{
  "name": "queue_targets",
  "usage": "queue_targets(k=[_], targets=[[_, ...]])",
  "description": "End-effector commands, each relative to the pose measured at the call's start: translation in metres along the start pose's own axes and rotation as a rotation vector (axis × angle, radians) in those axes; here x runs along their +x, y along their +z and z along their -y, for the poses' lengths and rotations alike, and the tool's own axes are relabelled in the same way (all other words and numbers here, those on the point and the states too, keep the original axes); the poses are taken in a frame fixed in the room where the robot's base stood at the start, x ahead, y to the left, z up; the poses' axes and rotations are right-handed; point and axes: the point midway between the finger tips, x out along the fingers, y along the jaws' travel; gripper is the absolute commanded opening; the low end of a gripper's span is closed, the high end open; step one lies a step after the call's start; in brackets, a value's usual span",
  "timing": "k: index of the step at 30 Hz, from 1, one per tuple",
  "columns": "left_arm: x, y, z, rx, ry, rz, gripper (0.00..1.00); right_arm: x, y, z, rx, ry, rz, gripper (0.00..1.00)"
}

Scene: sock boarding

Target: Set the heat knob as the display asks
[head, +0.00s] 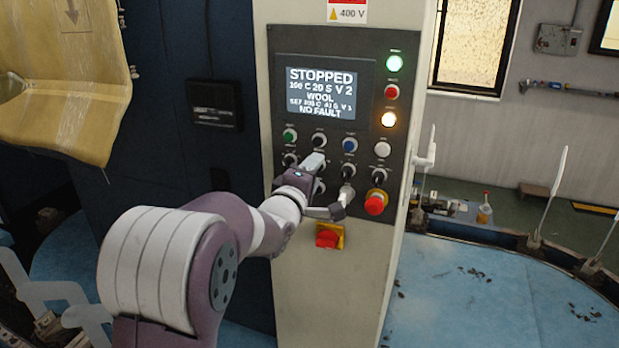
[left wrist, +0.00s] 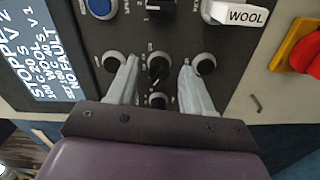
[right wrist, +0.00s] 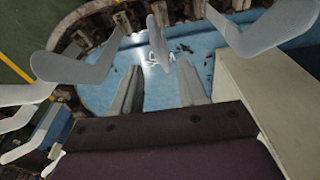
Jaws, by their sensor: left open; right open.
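My left gripper (head: 330,184) is at the panel's knob rows. In the left wrist view its open fingers (left wrist: 158,85) stand on either side of a black knob (left wrist: 158,70), without visible contact. Its small label is unreadable, so I cannot tell which setting it is. In the head view this knob is hidden behind the gripper.
Neighbouring knobs sit close to the left fingers, one (left wrist: 203,63) beside the right-hand finger. A red emergency button (head: 375,204) and a red switch (head: 328,238) are nearby. A white WOOL tag (left wrist: 240,14) sticks out. Pale upright forms (right wrist: 75,68) stand around the right gripper.

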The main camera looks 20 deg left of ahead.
Motion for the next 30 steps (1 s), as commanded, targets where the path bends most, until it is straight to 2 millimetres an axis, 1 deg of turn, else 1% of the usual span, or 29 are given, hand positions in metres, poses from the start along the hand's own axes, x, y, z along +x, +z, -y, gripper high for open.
queue_targets(k=[2,5,9,11,12,16,21,24,30], targets=[[-0.006,0.000,0.002,0.000,0.001,-0.001,0.51,0.005,0.001,0.000,0.000,0.000,0.000,0.43],[-0.022,0.000,0.004,0.002,0.003,-0.002,0.51,0.015,0.002,0.000,0.000,0.000,0.000,0.43],[-0.058,0.000,0.004,0.002,0.004,-0.003,0.51,0.030,0.004,0.000,0.000,0.000,0.000,0.43],[-0.073,0.000,0.004,0.002,0.003,-0.003,0.51,0.035,0.004,0.000,0.000,0.000,0.000,0.43],[-0.082,0.000,0.004,0.001,0.002,-0.003,0.51,0.037,0.004,0.000,0.000,0.000,0.000,0.43],[-0.107,-0.001,0.002,0.001,0.000,-0.002,0.51,0.040,0.005,0.000,0.000,0.000,0.000,0.43],[-0.123,-0.001,0.001,0.000,-0.002,-0.001,0.51,0.040,0.005,0.000,0.000,0.000,0.000,0.43],[-0.127,-0.001,0.001,-0.001,-0.001,-0.001,0.51,0.040,0.005,0.000,0.000,0.000,0.000,0.43],[-0.127,-0.001,0.001,-0.001,-0.001,-0.001,0.51,0.040,0.005,0.000,0.000,0.000,0.000,0.43]])
